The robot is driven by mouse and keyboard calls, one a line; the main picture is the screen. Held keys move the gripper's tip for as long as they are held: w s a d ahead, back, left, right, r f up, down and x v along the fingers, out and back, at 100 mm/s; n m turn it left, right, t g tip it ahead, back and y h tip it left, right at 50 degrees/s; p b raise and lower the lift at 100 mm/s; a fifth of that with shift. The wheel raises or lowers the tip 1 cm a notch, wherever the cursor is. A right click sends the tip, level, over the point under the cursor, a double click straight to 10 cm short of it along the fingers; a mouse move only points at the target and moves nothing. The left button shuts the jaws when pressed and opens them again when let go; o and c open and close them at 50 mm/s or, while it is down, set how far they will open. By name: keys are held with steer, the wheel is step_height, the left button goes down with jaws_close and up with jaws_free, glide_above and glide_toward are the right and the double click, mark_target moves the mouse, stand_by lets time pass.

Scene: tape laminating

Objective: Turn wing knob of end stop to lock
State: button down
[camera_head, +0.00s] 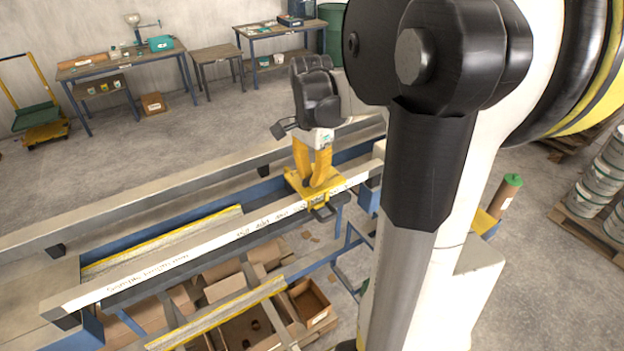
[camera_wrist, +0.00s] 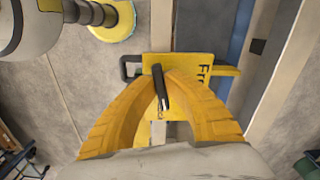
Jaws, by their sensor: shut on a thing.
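The end stop is a yellow block (camera_head: 335,184) on the long rail in the head view. In the wrist view its yellow plate (camera_wrist: 200,63) carries dark lettering, partly covered by my fingers. The wing knob (camera_wrist: 161,88) is a slim black bar, slightly tilted, between my fingertips in the wrist view; I cannot make it out in the head view. My gripper (camera_head: 315,183), with yellow fingers, points down onto the end stop. In the wrist view my gripper (camera_wrist: 163,80) is shut on the wing knob. A black loop handle (camera_wrist: 126,68) sticks out beside the plate.
The pale marked rail (camera_head: 180,257) runs diagonally under the end stop. Cardboard boxes (camera_head: 312,300) lie below the bench frame. Work tables (camera_head: 125,62) stand along the back wall, with open floor in front. Stacked pails (camera_head: 597,180) stand at the right.

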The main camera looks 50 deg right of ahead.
mark_target(311, 176)
steer(key=shift+w+m, duration=0.1)
steer(key=shift+m, duration=1)
steer(key=c, duration=1.5)
jaws_free()
steer(key=shift+o, duration=0.2)
step_height(311, 176, up, 12)
